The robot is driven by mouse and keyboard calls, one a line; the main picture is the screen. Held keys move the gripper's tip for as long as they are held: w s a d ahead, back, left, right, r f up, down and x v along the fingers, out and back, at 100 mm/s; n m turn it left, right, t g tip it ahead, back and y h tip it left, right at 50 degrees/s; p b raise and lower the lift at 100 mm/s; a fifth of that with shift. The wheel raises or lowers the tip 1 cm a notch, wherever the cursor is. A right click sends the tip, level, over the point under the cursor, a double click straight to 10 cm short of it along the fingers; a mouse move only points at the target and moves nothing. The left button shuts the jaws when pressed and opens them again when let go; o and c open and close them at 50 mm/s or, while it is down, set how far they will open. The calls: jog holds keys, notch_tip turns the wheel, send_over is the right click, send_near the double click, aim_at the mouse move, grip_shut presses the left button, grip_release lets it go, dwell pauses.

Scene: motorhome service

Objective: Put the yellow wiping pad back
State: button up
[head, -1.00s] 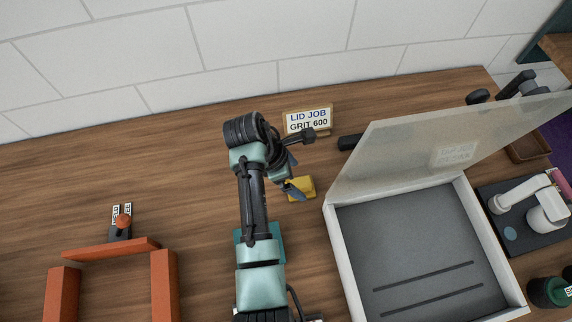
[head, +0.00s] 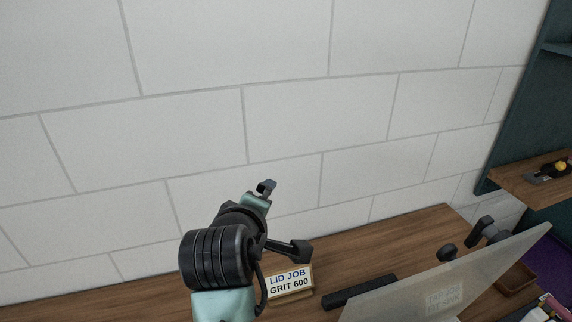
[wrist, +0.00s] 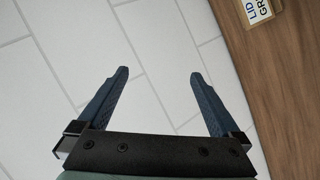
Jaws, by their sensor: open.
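My gripper (wrist: 157,76) is open in the wrist view, with nothing between its two dark blue fingers. White wall tiles lie beyond them. In the head view my gripper (head: 266,188) is raised in front of the wall, above the back of the workbench. The yellow wiping pad cannot be made out in either current view. The bench area where a yellow block lay in the earlier head frame is now out of frame.
A sign reading LID JOB GRIT 600 (head: 290,284) stands on the wooden bench (head: 385,246) just below my gripper. A dark bar (head: 358,291) and a raised translucent lid (head: 455,280) are to its right. A shelf (head: 530,185) at far right holds a small yellow-topped item.

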notch_tip(320, 180, up, 18)
jog(key=s+d+m+t, duration=0.2)
jog(key=m+t, duration=0.3)
jog(key=t, duration=0.2)
jog(key=s+d+r+m+t, duration=0.1)
jog(key=s+r+m+t, duration=0.3)
jog(key=s+r, duration=0.4)
jog(key=s+d+r+m+t+y, duration=0.1)
jog(key=s+r+m+t, duration=0.2)
jog(key=s+r, duration=0.5)
notch_tip(320, 180, up, 5)
jog(key=shift+s+d+f+m+t, duration=0.25)
jog(key=shift+d+m+t, duration=0.15)
jog(key=shift+t, duration=0.4)
